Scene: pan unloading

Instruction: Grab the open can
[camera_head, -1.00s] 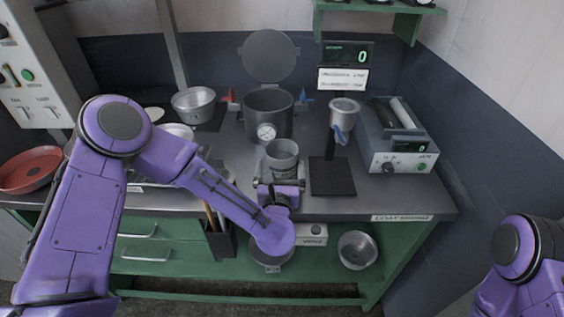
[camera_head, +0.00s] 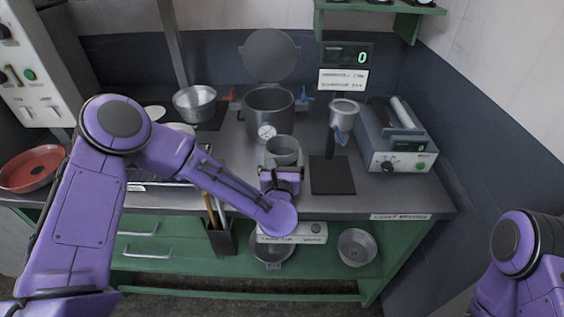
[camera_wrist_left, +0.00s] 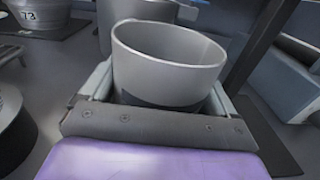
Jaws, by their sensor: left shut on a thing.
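The open can is a grey, open-topped cylinder (camera_head: 283,150) near the middle of the counter in the head view. It fills the middle of the left wrist view (camera_wrist_left: 168,62), upright, with its rim clear. My left gripper (camera_head: 281,170) is shut on the can, with one finger on each side of it. The fingers also show in the left wrist view (camera_wrist_left: 160,100). The can's lower part is hidden by the gripper, and I cannot tell whether it touches the counter. My right gripper is out of view; only part of that arm shows at the lower right.
A large pot (camera_head: 268,115) with a gauge and raised lid stands behind the can. A black stand (camera_head: 332,175) holding a metal cup (camera_head: 344,108) and a grey instrument (camera_head: 400,152) are to the right. A metal pan (camera_head: 195,103) sits back left. The front right counter is clear.

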